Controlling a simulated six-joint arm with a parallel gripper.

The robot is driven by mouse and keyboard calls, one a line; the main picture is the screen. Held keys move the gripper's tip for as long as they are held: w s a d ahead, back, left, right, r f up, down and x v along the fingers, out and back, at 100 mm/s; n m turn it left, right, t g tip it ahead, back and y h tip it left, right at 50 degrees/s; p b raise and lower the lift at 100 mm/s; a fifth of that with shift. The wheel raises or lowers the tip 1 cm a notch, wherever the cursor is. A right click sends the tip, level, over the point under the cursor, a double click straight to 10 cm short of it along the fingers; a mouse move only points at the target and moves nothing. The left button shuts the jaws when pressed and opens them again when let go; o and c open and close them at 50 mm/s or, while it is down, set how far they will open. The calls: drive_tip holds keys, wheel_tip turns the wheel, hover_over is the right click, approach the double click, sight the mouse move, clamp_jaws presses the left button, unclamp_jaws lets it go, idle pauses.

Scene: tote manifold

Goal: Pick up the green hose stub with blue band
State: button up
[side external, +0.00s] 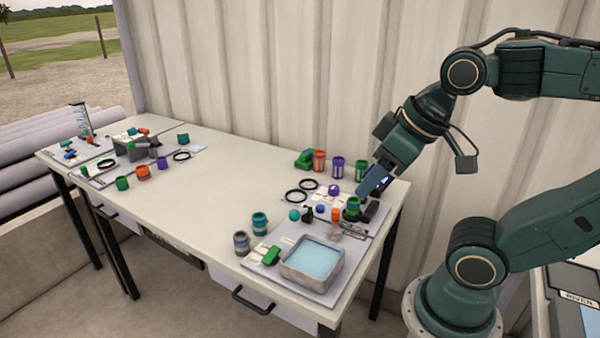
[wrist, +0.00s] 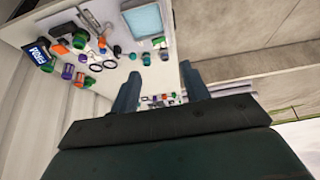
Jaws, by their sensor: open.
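My gripper (side external: 376,184) is open and empty, just above and to the right of this stub in the side view; I cannot tell the exact gap. In the wrist view, my gripper's two fingers (wrist: 161,88) are spread, with nothing held between them. Small stubs show beyond the fingers there, too small to tell which is the banded one. Another green-teal banded stub (side external: 259,223) stands farther left in the side view.
A grey tray with a light blue inside (side external: 292,269) sits at the near right. Purple-banded and orange stubs (side external: 319,163) stand near the wall. Black rings (side external: 296,196) lie beside them. The corrugated wall (side external: 270,80) backs the table. The table's middle (side external: 225,175) is largely clear.

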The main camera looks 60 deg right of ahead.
idle(0.3)
drive_tip(key=m+g, duration=0.6)
drive_tip(key=m, duration=0.2)
hover_over(355, 199)
wheel_tip(355, 199, down, 14)
drive_tip(key=shift+f, duration=0.1)
drive_tip(key=shift+f, duration=0.1)
drive_tip(key=shift+f, duration=4.2)
